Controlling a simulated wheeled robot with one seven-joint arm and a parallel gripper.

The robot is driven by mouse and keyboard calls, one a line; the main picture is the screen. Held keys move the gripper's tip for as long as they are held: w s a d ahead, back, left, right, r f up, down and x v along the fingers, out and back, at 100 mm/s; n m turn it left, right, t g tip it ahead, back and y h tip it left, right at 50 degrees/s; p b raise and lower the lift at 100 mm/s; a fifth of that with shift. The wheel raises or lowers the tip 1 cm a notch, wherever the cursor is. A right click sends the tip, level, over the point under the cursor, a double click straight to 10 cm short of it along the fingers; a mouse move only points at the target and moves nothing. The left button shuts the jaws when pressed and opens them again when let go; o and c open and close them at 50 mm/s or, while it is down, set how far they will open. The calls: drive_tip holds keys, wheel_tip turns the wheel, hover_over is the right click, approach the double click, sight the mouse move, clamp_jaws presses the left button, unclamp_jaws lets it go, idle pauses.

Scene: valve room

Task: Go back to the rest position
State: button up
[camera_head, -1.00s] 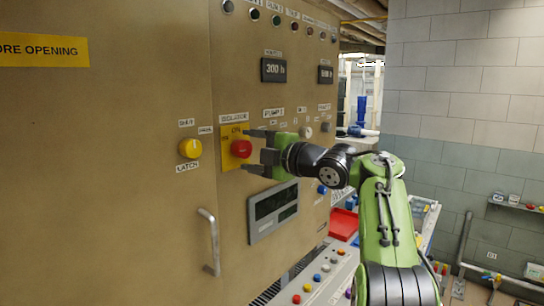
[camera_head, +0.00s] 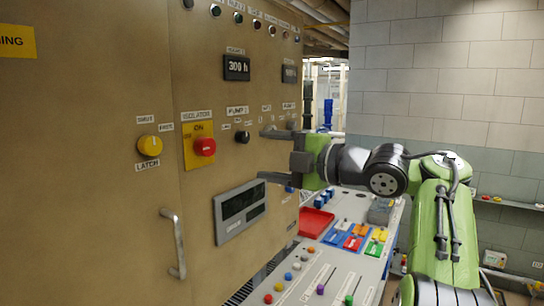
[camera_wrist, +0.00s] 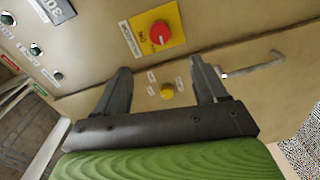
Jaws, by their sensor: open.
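My gripper (camera_head: 268,155) is open and empty, in front of the right part of the tan cabinet, its fingers pointing left. My green arm folds back from it to the lower right. The red isolator knob on its yellow plate (camera_head: 197,130) is left of the fingers, apart from them. In the wrist view, the two fingers (camera_wrist: 164,84) stand apart with nothing between them in grip. Beyond them show the red knob (camera_wrist: 161,32) and the yellow latch knob (camera_wrist: 167,91).
The cabinet door carries a yellow knob (camera_head: 150,146) and a bar handle (camera_head: 174,243). A grey display panel (camera_head: 240,212) sits below the isolator. A console with buttons and a red tray (camera_head: 315,222) lies below my gripper. A grey block wall (camera_head: 440,85) stands at right.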

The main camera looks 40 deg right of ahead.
drive_tip(key=w+a+f+m+g+h, duration=0.1)
drive_tip(key=a+f+m+g+h, duration=0.1)
drive_tip(key=a+f+m, duration=0.45)
drive_tip(key=a+f+m+g+h, duration=0.2)
drive_tip(key=a+f+m, duration=0.2)
drive_tip(key=a, duration=0.6)
drive_tip(key=s+f+m+g+h, duration=0.2)
drive_tip(key=s+f+m+g, duration=0.5)
drive_tip(key=s+f, duration=1.4)
drive_tip(key=s+m, duration=0.2)
drive_tip(key=m, duration=0.1)
drive_tip(key=shift+a+f+h, duration=0.3)
drive_tip(key=shift+a, duration=0.1)
drive_tip(key=shift+c, duration=0.3)
